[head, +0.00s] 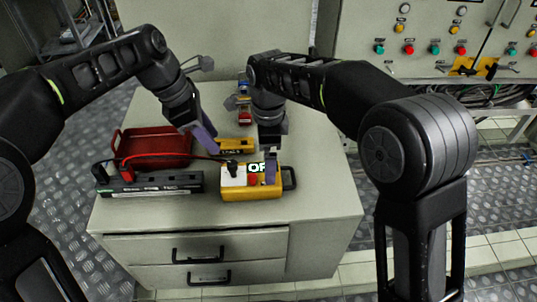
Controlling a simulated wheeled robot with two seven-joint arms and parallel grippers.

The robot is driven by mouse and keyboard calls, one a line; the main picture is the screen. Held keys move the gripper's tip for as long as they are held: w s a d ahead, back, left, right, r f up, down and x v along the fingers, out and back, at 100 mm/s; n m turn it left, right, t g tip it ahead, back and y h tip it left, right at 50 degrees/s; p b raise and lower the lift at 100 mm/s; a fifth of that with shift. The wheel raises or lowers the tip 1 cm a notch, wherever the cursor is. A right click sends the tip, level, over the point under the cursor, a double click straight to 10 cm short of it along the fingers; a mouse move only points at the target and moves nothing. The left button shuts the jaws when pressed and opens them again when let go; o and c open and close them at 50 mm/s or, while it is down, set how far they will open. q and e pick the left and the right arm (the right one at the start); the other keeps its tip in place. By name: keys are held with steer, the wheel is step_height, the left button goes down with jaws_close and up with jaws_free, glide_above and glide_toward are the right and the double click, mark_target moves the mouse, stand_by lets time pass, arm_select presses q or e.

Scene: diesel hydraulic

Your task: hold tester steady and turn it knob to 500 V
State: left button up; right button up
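The yellow tester (237,193) lies near the front of the grey cabinet top. It has a pale face, a red part and a display whose visible letters read "OF"; the rest is covered by my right gripper. A small black part, perhaps the knob (233,169), stands up on the pale face. My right gripper (270,172) points down at the tester's right part, by the display; I cannot tell if it touches or how far its fingers are apart. My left gripper (206,140), with purple fingers, is behind and left of the tester, apart from the knob. Its finger gap is unclear.
A black device (160,184) with red and black leads lies left of the tester, before a red open box (158,150). A yellow item (236,145) lies behind the tester. A control panel (430,40) stands back right. The cabinet top (315,190) is clear at right.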

mark_target(259, 180)
steer(key=shift+f, duration=0.15)
step_height(259, 180, down, 8)
steer(key=shift+r, duration=0.2)
stand_by(0.4)
steer(key=shift+c, duration=0.3)
